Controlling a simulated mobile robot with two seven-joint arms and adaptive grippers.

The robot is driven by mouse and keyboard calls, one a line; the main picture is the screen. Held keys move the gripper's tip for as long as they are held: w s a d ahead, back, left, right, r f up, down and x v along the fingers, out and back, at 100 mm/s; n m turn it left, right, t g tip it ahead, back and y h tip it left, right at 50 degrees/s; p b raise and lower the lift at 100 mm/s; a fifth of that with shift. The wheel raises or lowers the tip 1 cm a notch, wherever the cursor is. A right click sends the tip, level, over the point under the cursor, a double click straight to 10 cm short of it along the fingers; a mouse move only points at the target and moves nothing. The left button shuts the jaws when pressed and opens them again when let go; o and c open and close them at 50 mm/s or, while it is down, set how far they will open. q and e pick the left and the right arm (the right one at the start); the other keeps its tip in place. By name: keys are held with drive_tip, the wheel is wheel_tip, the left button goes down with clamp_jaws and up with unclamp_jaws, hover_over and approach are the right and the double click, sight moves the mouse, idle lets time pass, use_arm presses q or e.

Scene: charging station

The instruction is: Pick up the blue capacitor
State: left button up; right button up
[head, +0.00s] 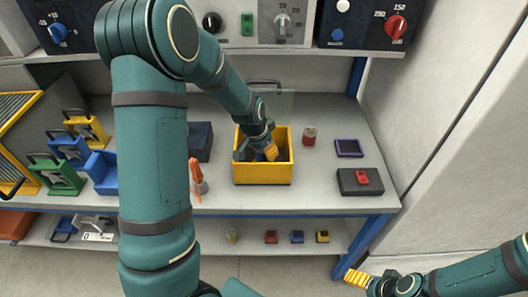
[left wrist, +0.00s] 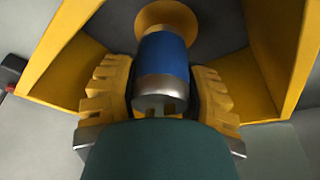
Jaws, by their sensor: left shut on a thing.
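The blue capacitor (left wrist: 165,55) is a blue cylinder with a silver band, between the two yellow fingers of my left gripper (left wrist: 160,74) in the left wrist view. My left gripper also shows in the head view (head: 258,152), reaching down into a yellow open box (head: 262,174) on the bench. It is shut on the capacitor, within the box walls. A round yellow piece (left wrist: 168,14) shows just beyond the capacitor. In the head view my gripper mostly hides the capacitor. My right gripper (head: 357,278) is at the bottom right, away from the bench, and its opening is unclear.
A red can (head: 309,136), a purple tray (head: 349,148) and a dark box (head: 360,182) stand right of the yellow box. A dark blue box (head: 200,140) and an orange-handled tool (head: 196,177) are left. Control panels (head: 275,22) overhang the back.

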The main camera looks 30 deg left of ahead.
use_arm(q)
wheel_tip(320, 180, up, 10)
drive_tip(key=shift+p, duration=1.15)
drive_tip(key=s+d+b, duration=0.2)
drive_tip(key=s+d, duration=0.3)
drive_tip(key=s, duration=0.3)
drive_tip(key=s+d+b, duration=0.2)
drive_tip(key=s+d, duration=0.3)
drive_tip(key=s, duration=0.3)
drive_tip(key=shift+s+f, duration=0.3)
drive_tip(key=shift+f, duration=0.05)
